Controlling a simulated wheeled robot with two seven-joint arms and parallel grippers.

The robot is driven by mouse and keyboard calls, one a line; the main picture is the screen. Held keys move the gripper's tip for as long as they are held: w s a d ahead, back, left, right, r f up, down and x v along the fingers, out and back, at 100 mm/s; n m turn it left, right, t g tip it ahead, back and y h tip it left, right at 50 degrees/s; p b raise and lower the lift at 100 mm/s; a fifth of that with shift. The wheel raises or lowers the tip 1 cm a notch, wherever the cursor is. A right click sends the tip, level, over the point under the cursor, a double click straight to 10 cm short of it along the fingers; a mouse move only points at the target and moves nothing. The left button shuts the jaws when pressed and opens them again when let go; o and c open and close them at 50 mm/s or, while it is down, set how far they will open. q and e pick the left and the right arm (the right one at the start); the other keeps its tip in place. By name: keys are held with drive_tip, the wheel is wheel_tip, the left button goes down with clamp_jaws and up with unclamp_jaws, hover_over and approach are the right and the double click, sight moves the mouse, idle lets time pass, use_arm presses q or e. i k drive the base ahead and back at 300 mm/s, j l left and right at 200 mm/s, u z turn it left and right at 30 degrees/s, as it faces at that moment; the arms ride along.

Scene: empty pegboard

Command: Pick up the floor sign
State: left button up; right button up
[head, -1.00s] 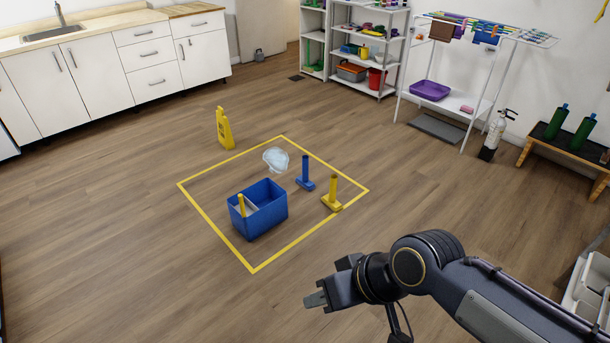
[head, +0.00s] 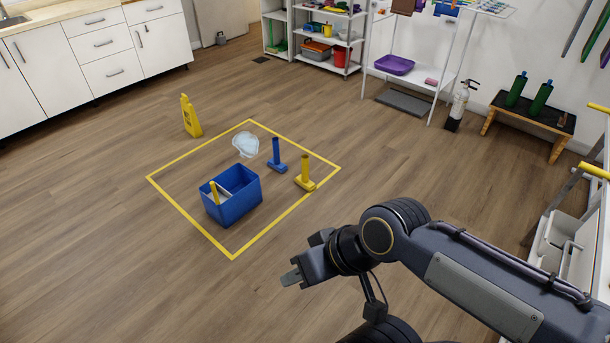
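The yellow floor sign (head: 190,116) stands upright on the wooden floor, just outside the far left side of a yellow taped square. My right gripper (head: 291,277) is in the lower middle of the head view, well nearer to me than the sign and apart from everything. Its fingertips look close together, but the angle hides whether there is a gap. I see nothing held in it. My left gripper is not in view.
Inside the taped square (head: 207,229) are a blue bin (head: 236,204), a clear bluish item (head: 246,145), a blue upright tool (head: 276,155) and a yellow one (head: 305,173). White cabinets (head: 103,45) line the back left. The floor around the sign is clear.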

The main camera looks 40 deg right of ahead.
sight(192, 125)
drive_tip(key=i+u, duration=0.35)
drive_tip(key=i, duration=2.3)
drive_tip(key=i+z, duration=0.15)
drive_tip(key=i, duration=0.35)
drive_tip(key=i+z, duration=0.1)
drive_tip(key=i, duration=0.35)
drive_tip(key=i+j+z, duration=0.15)
drive_tip(key=i, duration=0.35)
drive_tip(key=i+j+z, duration=0.1)
drive_tip(key=i, duration=0.35)
drive_tip(key=i+j+z, duration=0.15)
drive_tip(key=i, duration=0.35)
drive_tip(key=i+l+z, duration=0.15)
drive_tip(key=i+z, duration=0.3)
drive_tip(key=i, duration=0.2)
drive_tip(key=i+j+z, duration=0.1)
drive_tip(key=i+z, duration=0.35)
drive_tip(key=i, duration=0.25)
drive_tip(key=i+l+u, duration=0.1)
drive_tip(key=i+l, duration=0.15)
drive_tip(key=i, duration=0.3)
drive_tip(key=i+l+u, duration=0.1)
drive_tip(key=i+l, duration=0.2)
drive_tip(key=i, duration=0.25)
